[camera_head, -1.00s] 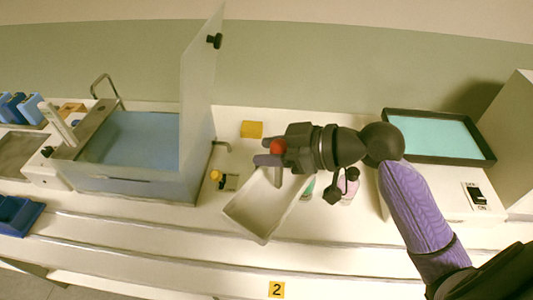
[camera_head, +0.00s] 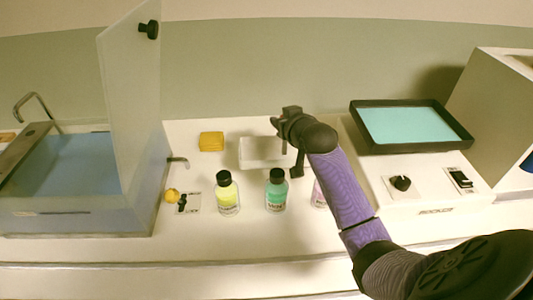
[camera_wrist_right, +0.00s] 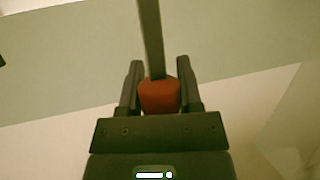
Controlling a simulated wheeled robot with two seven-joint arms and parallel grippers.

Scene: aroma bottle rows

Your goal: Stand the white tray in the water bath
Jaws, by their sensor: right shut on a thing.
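The white tray (camera_head: 262,150) shows small below my right gripper (camera_head: 280,120), toward the back of the bench. Its lower part is near the bottles and I cannot tell whether it touches the bench. In the right wrist view my right gripper (camera_wrist_right: 160,90) is shut on the red grip (camera_wrist_right: 159,97) of the tray's handle, and a grey bar (camera_wrist_right: 151,40) runs up from it. The water bath (camera_head: 75,215) stands at the left with blue water (camera_head: 70,165). Its clear lid (camera_head: 130,100) stands upright. My left gripper is not in view.
Bottles with yellow (camera_head: 228,198), green (camera_head: 276,193) and pink (camera_head: 318,194) contents stand in front of the tray. A yellow block (camera_head: 211,141) lies left of it. A black-rimmed teal basin (camera_head: 372,146) is at the right. The front of the bench is clear.

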